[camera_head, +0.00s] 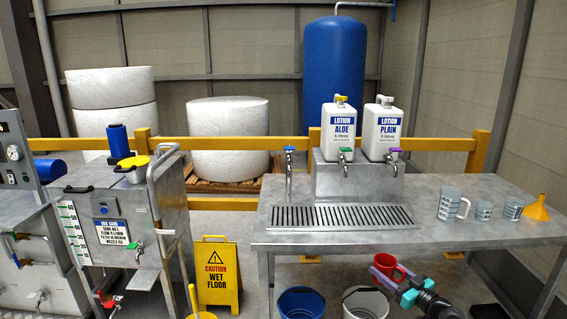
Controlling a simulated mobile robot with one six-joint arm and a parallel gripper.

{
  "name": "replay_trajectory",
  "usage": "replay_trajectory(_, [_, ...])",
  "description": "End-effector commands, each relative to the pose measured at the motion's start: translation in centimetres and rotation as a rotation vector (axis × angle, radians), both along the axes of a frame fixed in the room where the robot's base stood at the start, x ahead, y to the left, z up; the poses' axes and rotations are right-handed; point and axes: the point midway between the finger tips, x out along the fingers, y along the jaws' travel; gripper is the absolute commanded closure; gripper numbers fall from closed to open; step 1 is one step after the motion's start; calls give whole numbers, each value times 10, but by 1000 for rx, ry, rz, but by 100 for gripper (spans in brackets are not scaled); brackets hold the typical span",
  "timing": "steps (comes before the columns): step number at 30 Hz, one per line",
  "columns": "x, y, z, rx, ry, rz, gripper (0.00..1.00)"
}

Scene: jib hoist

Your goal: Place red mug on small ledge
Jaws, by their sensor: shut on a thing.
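The red mug (388,266) is at the lower right, in front of the steel table's front edge. My gripper (394,281) is shut on it, with purple and teal parts around the mug's near side. The exact grip on the handle or wall is partly hidden by the gripper. The mug looks roughly upright. A small metal ledge (144,279) juts from the front of the steel cart at the left, under a green-handled tap (137,250). The ledge looks bare and is far to the left of my gripper.
A yellow wet floor sign (216,272) stands between cart and table. A blue bucket (301,303) and a white bucket (366,303) sit below the table edge.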

Motion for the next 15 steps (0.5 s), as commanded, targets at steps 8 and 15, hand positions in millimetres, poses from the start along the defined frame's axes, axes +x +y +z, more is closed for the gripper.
replay_trajectory(8, [-23,91,65,0,-1,166,69])
replay_trajectory(15, [-60,151,94,0,0,307,69])
